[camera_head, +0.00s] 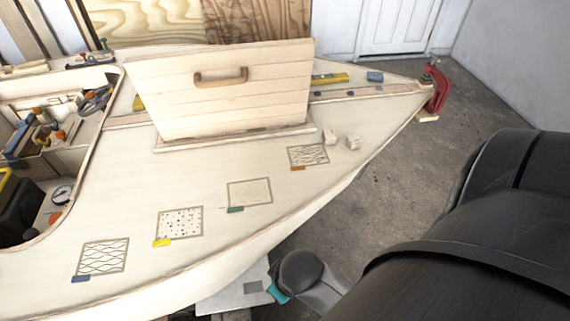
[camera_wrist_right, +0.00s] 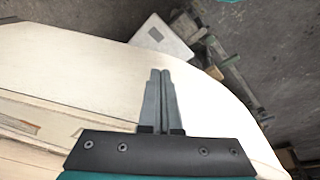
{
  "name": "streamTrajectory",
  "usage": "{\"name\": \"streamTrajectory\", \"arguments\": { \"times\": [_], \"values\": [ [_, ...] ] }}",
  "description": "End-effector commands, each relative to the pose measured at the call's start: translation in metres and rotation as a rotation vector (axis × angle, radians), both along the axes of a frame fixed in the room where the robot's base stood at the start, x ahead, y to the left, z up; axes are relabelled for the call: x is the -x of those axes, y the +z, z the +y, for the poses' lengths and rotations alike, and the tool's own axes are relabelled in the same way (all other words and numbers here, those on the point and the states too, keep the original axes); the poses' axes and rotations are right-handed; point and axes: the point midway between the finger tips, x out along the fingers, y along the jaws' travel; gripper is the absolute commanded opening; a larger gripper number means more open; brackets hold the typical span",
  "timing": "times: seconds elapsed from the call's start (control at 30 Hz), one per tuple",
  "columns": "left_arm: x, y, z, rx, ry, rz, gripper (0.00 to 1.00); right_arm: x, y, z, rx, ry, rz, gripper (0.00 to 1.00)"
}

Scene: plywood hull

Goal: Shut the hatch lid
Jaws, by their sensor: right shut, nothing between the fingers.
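The hatch lid (camera_head: 225,100) is a pale planked panel with a wooden bar handle (camera_head: 221,76) on the face toward me. It stands raised, steeply tilted, above the hatch frame (camera_head: 235,137) on the deck; the opening behind it is hidden. My right gripper (camera_wrist_right: 161,73) shows in the right wrist view with its two fingers together and nothing between them, over the pale hull. It touches no part of the lid that I can see. In the head view its fingers cannot be made out. My left gripper is in neither view.
The deck (camera_head: 200,185) carries several patterned squares with coloured tabs. Two small wooden blocks (camera_head: 352,143) lie right of the hatch frame. A red clamp (camera_head: 436,88) grips the bow. An open cockpit with tools (camera_head: 60,130) is at left. A white board (camera_wrist_right: 160,37) lies on the floor.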

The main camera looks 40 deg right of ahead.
Motion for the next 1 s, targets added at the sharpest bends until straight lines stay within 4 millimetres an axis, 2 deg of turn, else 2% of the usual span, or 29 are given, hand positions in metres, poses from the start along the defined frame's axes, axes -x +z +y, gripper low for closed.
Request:
{"name": "streamTrajectory", "arguments": {
  "times": [0.13,0.2,0.4,0.47,0.6,0.7,0.8,1.0],
  "values": [
    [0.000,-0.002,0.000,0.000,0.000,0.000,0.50,-0.019,0.050,-0.023,0.078,-0.012,-0.095,0.00],
    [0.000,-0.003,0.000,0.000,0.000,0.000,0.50,-0.040,0.078,-0.052,0.183,-0.029,-0.190,0.00],
    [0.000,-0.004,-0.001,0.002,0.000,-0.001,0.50,-0.095,0.136,-0.129,0.513,-0.037,-0.442,0.00],
    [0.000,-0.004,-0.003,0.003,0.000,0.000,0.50,-0.111,0.157,-0.151,0.629,-0.023,-0.516,0.00],
    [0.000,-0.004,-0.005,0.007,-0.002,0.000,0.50,-0.147,0.210,-0.192,0.927,0.060,-0.680,0.00],
    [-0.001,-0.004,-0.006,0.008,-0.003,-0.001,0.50,-0.167,0.243,-0.209,1.130,0.155,-0.759,0.00],
    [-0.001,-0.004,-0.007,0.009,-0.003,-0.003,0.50,-0.183,0.266,-0.215,1.290,0.255,-0.803,0.00],
    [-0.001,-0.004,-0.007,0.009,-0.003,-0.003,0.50,-0.200,0.287,-0.216,1.467,0.401,-0.831,0.00]
  ]
}}
